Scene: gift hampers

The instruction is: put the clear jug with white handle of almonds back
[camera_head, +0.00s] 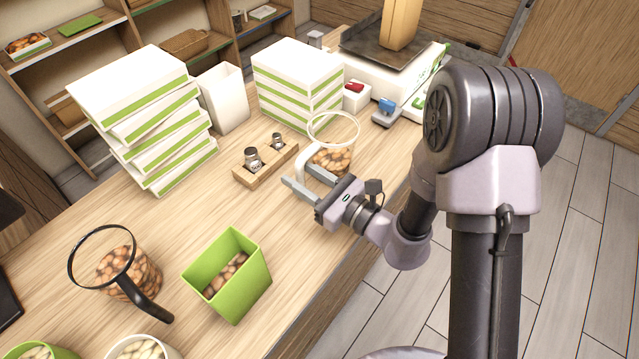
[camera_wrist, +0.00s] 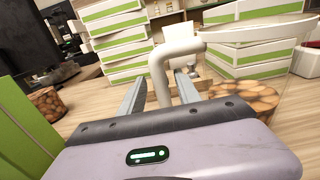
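The clear jug with white handle (camera_head: 333,158) stands near the table's right edge, with brown nuts in its lower part. Its white handle faces my gripper (camera_head: 312,180). In the wrist view the handle (camera_wrist: 161,72) is between my two fingers (camera_wrist: 158,92), and the jug's clear body with nuts (camera_wrist: 245,92) is to the right. The fingers are spread, with a gap seeming to show beside the handle. The jug appears to rest on the table; its base is partly hidden by my gripper.
A wooden block with metal cups (camera_head: 265,162) is left of the jug. White-green box stacks (camera_head: 150,115) (camera_head: 298,85) stand behind. A black-handled jug (camera_head: 128,270) and a green bin (camera_head: 232,278) with nuts are nearer. A scale (camera_head: 385,60) is at the back. Bare tabletop lies between.

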